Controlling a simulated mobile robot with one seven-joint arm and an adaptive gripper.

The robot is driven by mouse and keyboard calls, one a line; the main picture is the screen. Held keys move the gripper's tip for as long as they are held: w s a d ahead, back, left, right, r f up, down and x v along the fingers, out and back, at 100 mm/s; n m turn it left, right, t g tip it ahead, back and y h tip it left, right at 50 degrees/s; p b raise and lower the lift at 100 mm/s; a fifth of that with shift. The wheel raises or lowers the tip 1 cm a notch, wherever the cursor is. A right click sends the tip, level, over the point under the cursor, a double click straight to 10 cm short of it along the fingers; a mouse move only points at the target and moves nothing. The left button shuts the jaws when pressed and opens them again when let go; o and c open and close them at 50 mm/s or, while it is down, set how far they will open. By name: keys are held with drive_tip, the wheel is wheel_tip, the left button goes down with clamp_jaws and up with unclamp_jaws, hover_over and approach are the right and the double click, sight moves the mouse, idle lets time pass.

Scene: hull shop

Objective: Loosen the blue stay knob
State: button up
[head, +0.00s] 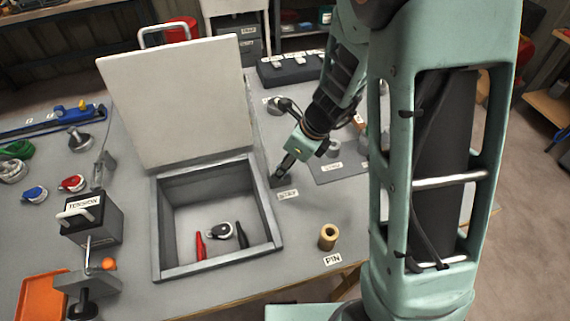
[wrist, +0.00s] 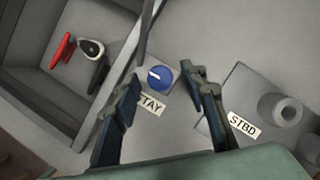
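The blue stay knob (wrist: 160,77) shows in the wrist view as a round blue cap with a white line across it. It sits on a small grey block beside the box, next to a STAY label (wrist: 152,105). My gripper (wrist: 162,84) is open, with one finger on each side of the knob in the picture; I cannot tell whether either touches it. In the head view my gripper (head: 286,168) points down at the right side of the box, just above the STAY label, and the knob is hidden there.
The grey box (head: 163,240) has its pale lid (head: 178,100) standing open. Inside lie a red piece (head: 200,247) and a black-and-white round item (head: 220,231). A tan PIN cylinder (head: 328,237) stands front right. A STBD label (wrist: 243,124) and grey post (wrist: 285,112) are right of my gripper.

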drive_tip(key=shift+c, duration=0.6)
clamp_jaws()
